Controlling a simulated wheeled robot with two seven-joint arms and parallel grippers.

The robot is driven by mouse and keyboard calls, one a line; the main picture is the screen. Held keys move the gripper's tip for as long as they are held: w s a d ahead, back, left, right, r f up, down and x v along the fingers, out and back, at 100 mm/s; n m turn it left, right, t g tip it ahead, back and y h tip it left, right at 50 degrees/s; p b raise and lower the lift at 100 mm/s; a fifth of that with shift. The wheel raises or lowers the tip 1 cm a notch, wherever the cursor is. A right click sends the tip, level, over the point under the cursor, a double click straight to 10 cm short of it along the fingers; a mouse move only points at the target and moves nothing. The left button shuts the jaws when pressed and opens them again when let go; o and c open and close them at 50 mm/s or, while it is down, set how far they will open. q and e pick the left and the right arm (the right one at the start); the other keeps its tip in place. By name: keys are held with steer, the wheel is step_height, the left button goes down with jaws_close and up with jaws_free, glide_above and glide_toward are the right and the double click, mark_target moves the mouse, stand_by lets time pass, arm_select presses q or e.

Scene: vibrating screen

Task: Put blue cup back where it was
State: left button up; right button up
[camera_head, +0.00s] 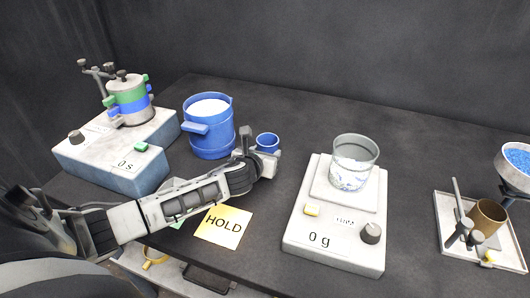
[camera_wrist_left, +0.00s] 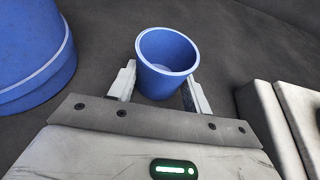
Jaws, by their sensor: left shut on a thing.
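The small blue cup (camera_head: 267,141) is upright between the larger blue bucket and the scale. My left gripper (camera_head: 262,155) is shut on it, with most of the cup's lower part hidden in the head view. In the left wrist view the blue cup (camera_wrist_left: 167,62) stands between the two fingers of my left gripper (camera_wrist_left: 160,88), and it looks empty. I cannot tell whether its base touches the table. My right gripper is not in view.
A large blue bucket (camera_head: 209,128) with white contents stands left of the cup. A shaker machine (camera_head: 119,153) stands at left. A yellow HOLD note (camera_head: 223,226) lies in front. A tray (camera_head: 450,232) is at right.

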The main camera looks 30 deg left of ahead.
arm_select(q)
steer(key=shift+f, duration=0.2)
steer(key=o, duration=1)
steer(key=shift+o, duration=0.2)
steer(key=shift+r, duration=0.1)
steer(key=shift+r, duration=0.15)
steer(key=v, duration=1.2)
